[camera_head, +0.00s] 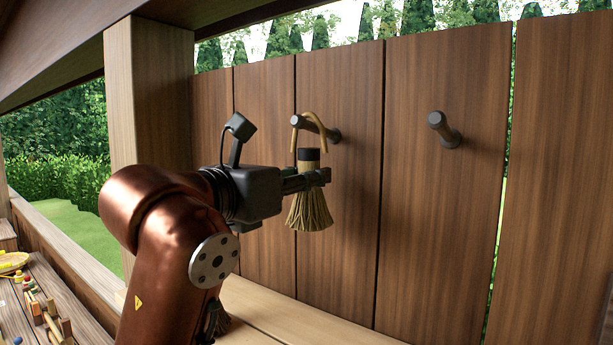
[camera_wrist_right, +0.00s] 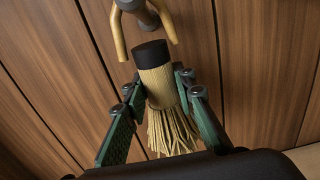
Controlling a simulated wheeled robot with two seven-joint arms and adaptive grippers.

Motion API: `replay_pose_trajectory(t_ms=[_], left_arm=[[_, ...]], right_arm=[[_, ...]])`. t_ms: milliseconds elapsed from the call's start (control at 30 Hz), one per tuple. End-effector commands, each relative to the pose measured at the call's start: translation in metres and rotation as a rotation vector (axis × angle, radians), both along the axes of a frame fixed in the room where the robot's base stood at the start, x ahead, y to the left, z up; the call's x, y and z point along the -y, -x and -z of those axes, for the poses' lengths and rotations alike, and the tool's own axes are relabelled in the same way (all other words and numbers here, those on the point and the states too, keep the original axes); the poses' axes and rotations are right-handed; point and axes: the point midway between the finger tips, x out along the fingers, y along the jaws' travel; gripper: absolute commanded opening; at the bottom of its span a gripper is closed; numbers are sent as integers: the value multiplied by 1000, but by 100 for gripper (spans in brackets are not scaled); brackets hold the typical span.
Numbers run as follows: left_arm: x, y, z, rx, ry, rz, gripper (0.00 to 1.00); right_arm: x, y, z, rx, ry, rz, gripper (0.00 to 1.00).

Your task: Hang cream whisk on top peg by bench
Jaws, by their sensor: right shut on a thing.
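The cream whisk (camera_head: 310,208) hangs upright with bristles down, a dark cap on its handle and a tan cord loop above. My right gripper (camera_head: 326,177) is shut on its handle; the wrist view shows the fingers (camera_wrist_right: 160,90) on both sides of the whisk (camera_wrist_right: 156,75). The loop passes over and around a dark peg (camera_head: 333,135) on the plank wall. In the wrist view the peg (camera_wrist_right: 146,14) shows between the loop's two sides. I cannot tell whether the loop bears on the peg. My left gripper is not in view.
A second, empty peg (camera_head: 445,131) sticks out of the wall to the right. A pale bench (camera_head: 290,322) runs below the wall. Small items lie on a wooden surface (camera_head: 75,300) at lower left.

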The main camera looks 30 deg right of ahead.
Motion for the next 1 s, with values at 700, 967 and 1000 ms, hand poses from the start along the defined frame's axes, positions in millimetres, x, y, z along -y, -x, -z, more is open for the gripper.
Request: replay_pose_trajectory(t_ms=[700, 967, 1000], left_arm=[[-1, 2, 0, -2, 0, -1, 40], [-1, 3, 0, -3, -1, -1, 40], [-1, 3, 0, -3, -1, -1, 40]], right_arm=[[0, 0, 0, 0, -1, 0, 45], [-20, 7, 0, 1, 2, -3, 45], [-27, 10, -1, 2, 2, -3, 45]])
